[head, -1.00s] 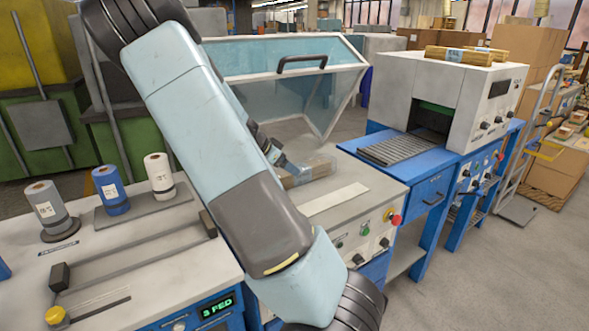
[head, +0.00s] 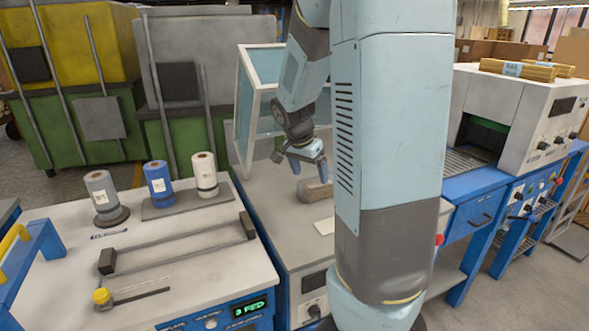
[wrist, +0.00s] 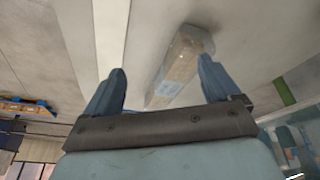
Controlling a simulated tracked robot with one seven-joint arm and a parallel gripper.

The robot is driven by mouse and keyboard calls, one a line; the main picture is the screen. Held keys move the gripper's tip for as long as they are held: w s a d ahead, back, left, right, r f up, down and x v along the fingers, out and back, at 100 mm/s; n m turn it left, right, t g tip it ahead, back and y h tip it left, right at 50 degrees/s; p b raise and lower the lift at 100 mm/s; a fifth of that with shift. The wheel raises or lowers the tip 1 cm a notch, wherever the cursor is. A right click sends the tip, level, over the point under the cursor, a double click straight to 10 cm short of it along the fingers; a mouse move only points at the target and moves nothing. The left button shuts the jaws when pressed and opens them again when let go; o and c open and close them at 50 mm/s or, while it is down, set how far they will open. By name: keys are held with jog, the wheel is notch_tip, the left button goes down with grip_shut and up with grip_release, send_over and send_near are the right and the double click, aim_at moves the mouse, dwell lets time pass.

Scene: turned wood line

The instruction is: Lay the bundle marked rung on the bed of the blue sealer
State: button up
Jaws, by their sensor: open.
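A film-wrapped wooden bundle (head: 316,192) lies on the grey bed of the blue sealer (head: 275,225). In the wrist view the bundle (wrist: 185,62) shows a pale label that I cannot read, and its near end lies between my fingers. My gripper (head: 310,170) is open just above the bundle, fingers pointing down to either side. In the wrist view my gripper (wrist: 161,82) shows its fingers spread, with no clear contact on the bundle. The sealer's clear, white-framed lid (head: 243,105) stands raised. My arm hides the right part of the sealer.
The tunnel machine (head: 535,110) stands right, with bundles (head: 515,70) on top, one label seeming to read RAIL. The raised lid stands close behind my gripper.

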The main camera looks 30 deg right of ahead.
jog(key=s+a+r+n+t+y, duration=0.1)
jog(key=s+a+r+n+t, duration=0.1)
jog(key=s+a+r+n, duration=0.4)
jog(key=s+a+r+n+t+y, duration=0.2)
jog(key=s+a+r+n, duration=0.4)
jog(key=s, duration=0.8)
jog(key=a+r, duration=0.1)
jog(key=a, duration=0.2)
jog(key=shift+s+a+r+n+y, duration=0.25)
jog(key=shift+r+n+y, duration=0.05)
jog(key=shift+r+n, duration=0.1)
